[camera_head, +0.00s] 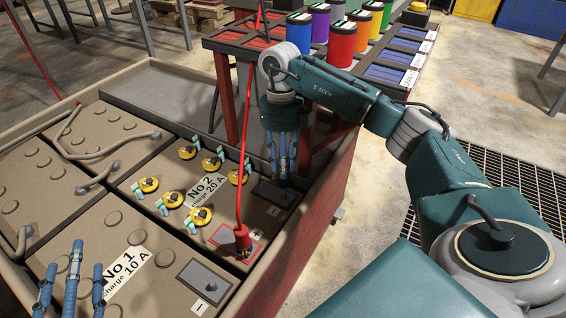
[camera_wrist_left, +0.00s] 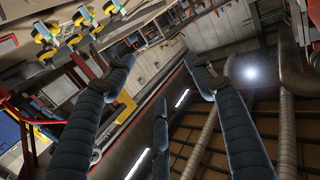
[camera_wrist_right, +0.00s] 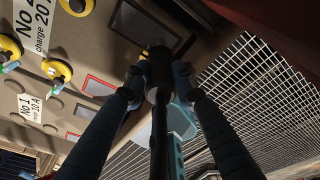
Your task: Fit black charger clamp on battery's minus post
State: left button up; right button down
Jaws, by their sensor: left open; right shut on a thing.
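The black charger clamp (camera_wrist_right: 160,68) is between the fingers of my right gripper (camera_wrist_right: 158,85), its dark cable running back toward the wrist. In the head view my right gripper (camera_head: 284,160) points down above the battery marked No 2 (camera_head: 150,205), close to its dark minus plate (camera_head: 270,193). The clamp is mostly hidden there by the fingers; I cannot tell whether it touches the post. The dark plate also shows beyond the clamp in the right wrist view (camera_wrist_right: 145,25). My left gripper (camera_head: 72,275) is open and empty over the battery marked No 1 (camera_head: 160,258).
A red clamp (camera_head: 242,238) with a red cable sits on the red-framed plus plate of No 2. Yellow caps (camera_head: 172,199) stand beside the label. The crate wall (camera_head: 310,205) runs close right of my right gripper. Coloured cans (camera_head: 342,42) stand on a red rack behind.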

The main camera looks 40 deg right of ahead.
jog(key=shift+f+b, duration=0.4)
jog(key=shift+f, duration=0.6)
jog(key=shift+f+b, duration=0.5)
jog(key=shift+f, duration=1.3)
pick_arm(q)
notch_tip(320, 180, up, 10)
jog(key=d+t+h, duration=0.1)
jog(key=t, duration=0.3)
jog(key=shift+s+d+t+h, duration=0.15)
jog(key=shift+s+t+h, duration=0.1)
jog(key=shift+t+h, duration=0.15)
pick_arm(e)
jog(key=shift+f, duration=0.25)
pick_arm(q)
jog(key=shift+r, duration=0.1)
jog(key=shift+a+f, duration=0.2)
jog(key=shift+f, duration=0.15)
pick_arm(e)
jog(key=c, duration=1.3)
grip_release()
jog(key=shift+f, duration=0.1)
